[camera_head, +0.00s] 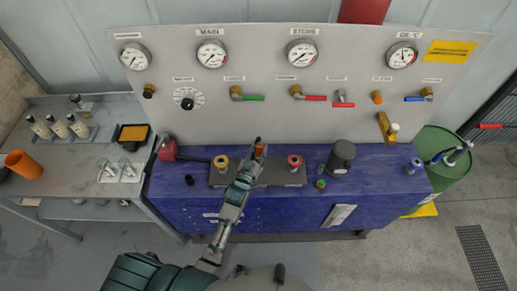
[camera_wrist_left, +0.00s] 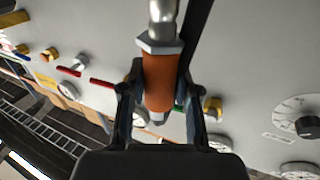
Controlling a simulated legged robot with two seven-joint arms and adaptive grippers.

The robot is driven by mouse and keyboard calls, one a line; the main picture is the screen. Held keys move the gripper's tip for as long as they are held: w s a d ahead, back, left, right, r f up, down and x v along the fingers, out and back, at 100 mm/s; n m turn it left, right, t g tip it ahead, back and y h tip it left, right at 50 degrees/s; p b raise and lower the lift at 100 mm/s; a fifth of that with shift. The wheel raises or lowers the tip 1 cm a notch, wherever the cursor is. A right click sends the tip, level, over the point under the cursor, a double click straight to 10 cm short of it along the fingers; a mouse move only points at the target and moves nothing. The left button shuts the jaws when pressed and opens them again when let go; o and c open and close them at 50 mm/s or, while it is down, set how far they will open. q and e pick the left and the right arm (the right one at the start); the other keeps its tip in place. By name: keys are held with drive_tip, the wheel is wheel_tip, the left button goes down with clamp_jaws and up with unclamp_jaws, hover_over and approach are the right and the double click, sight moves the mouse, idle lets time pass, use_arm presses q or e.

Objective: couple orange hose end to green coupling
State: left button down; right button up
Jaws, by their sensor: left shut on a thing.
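My left gripper (camera_head: 257,154) reaches over the middle of a dark plate on the blue bench. In the left wrist view its two fingers (camera_wrist_left: 160,105) are shut around the orange hose end (camera_wrist_left: 162,80), an orange sleeve with a metal hex collar and silver fitting above it. A little of the orange end (camera_head: 260,150) shows at the fingertips in the head view. I cannot make out a green coupling on the plate; my left arm hides its middle. A yellow-ringed coupling (camera_head: 221,162) and a red-ringed coupling (camera_head: 295,161) stand on either side. My right gripper is not in view.
The gauge panel (camera_head: 270,115) with valve handles rises behind the blue bench (camera_head: 385,180). A dark grey canister (camera_head: 342,156) and small green and red items (camera_head: 320,184) stand right of the plate. A red item (camera_head: 167,149) is at the bench's left end.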

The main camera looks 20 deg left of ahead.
use_arm(q)
drive_tip(key=shift+d+f, duration=0.15)
drive_tip(key=shift+f, duration=0.05)
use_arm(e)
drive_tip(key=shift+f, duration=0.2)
use_arm(q)
drive_tip(key=shift+s+d+f+b, duration=0.1)
drive_tip(key=shift+s+f+b, duration=0.1)
drive_tip(key=shift+f+b, duration=0.15)
drive_tip(key=shift+p, duration=0.6)
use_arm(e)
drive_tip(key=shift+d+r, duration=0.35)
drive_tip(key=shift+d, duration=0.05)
use_arm(q)
drive_tip(key=shift+w+a+p, duration=0.1)
drive_tip(key=shift+a+p, duration=0.1)
drive_tip(key=shift+p, duration=0.2)
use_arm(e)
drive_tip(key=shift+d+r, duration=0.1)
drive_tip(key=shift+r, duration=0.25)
use_arm(q)
drive_tip(key=shift+a+r, duration=0.15)
drive_tip(key=shift+a, duration=0.2)
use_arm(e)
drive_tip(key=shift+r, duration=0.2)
